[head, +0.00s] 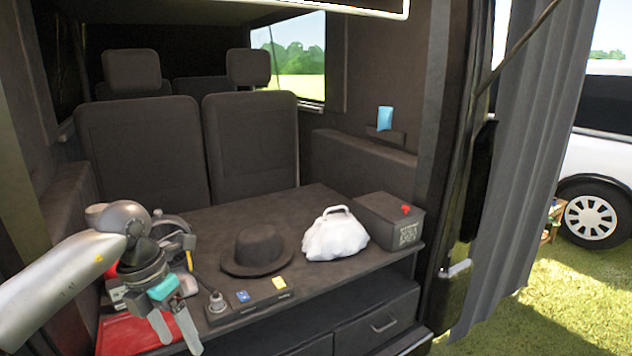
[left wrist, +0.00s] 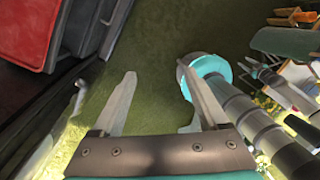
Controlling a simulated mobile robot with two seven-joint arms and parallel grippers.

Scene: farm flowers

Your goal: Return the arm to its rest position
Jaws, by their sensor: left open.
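My left gripper (head: 174,330) is in the lower left of the head view, in front of the van's dark shelf (head: 215,222). Its two fingers are apart with nothing between them. In the left wrist view the fingers (left wrist: 160,105) are also spread and empty, with grass below them. My left arm (head: 65,268) comes in from the left edge, over the left end of the shelf. My right gripper does not show in the head view.
On the shelf are a dark hat (head: 257,250), a white bag (head: 335,235), a dark box (head: 392,220) and a small panel (head: 250,297). A red item (head: 125,335) lies beside my gripper. A grey curtain (head: 530,150) hangs at right. Grass (head: 560,300) is clear outside.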

